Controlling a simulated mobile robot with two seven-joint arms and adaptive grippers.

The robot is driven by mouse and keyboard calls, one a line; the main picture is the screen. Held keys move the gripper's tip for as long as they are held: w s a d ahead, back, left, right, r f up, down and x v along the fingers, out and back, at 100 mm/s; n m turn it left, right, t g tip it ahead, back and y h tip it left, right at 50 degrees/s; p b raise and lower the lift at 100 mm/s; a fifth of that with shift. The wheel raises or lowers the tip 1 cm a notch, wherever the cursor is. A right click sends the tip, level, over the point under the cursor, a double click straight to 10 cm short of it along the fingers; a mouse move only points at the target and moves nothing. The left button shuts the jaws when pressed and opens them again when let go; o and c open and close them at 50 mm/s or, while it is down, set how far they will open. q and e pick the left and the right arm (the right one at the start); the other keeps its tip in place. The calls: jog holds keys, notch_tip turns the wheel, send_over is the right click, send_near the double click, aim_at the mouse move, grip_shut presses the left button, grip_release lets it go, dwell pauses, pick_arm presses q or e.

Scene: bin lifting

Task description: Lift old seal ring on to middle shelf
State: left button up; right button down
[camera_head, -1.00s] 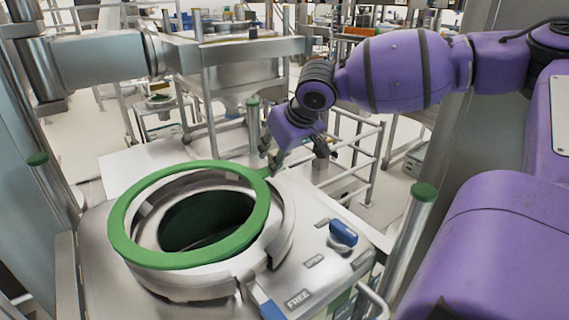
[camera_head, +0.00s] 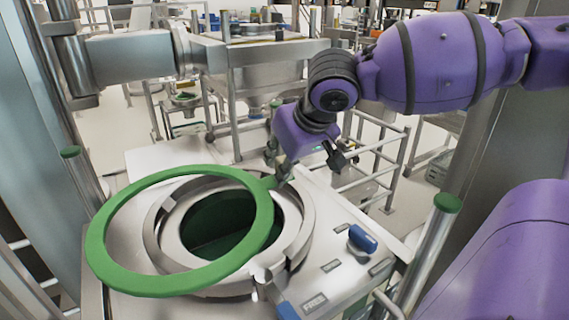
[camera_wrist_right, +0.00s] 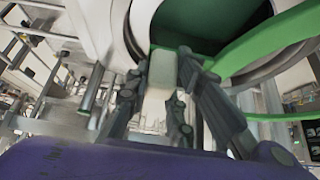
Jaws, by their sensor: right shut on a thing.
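The green seal ring (camera_head: 96,245) is held above the round metal port (camera_head: 302,222) of the bin. It is shifted to the left of the port and overhangs it, so the dark green opening shows partly through it. My right gripper (camera_head: 275,176) is shut on the ring's right far edge. In the right wrist view the ring (camera_wrist_right: 268,42) runs off to the right from near the fingers (camera_wrist_right: 162,75). My left gripper is out of view.
A blue-handled latch (camera_head: 362,239) sits on the bin top right of the port. A green-capped metal post (camera_head: 428,248) stands at the right, and another (camera_head: 70,152) at the left. Metal railings (camera_head: 375,155) stand behind my right gripper.

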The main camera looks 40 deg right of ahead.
jog(key=shift+r, duration=0.15)
jog(key=shift+r, duration=1.85)
jog(key=shift+f, duration=0.15)
